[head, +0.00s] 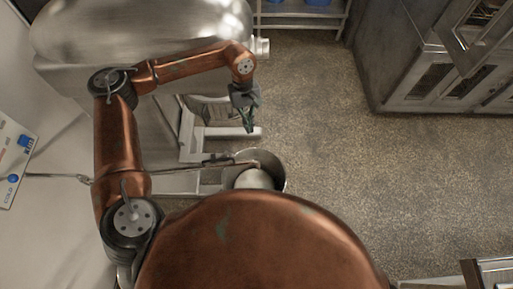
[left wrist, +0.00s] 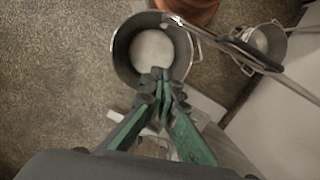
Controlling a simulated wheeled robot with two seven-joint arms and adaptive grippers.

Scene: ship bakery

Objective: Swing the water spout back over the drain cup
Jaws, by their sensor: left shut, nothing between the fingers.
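The water spout (head: 190,168) is a thin metal pipe reaching from the left wall. Its free end lies over a large steel pot (head: 283,178) with pale contents. In the left wrist view the spout (left wrist: 292,82) crosses from the right, with a dark bar along it, and ends over the pot (left wrist: 120,52). A smaller steel vessel, apparently the drain cup (left wrist: 277,44), stands near the wall under the spout's middle stretch; my arm or body seems to hide it in the head view. My left gripper (head: 250,128) is shut and empty, apart from the spout; its fingertips (left wrist: 160,73) overlap the pot's edge in the wrist view.
A big steel machine (head: 140,30) stands at the upper left, its pale foot (head: 225,132) near the pot. A wall panel (head: 15,160) with blue knobs is at the left. Steel ovens (head: 440,75) stand at the upper right. The floor (head: 350,170) between is clear.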

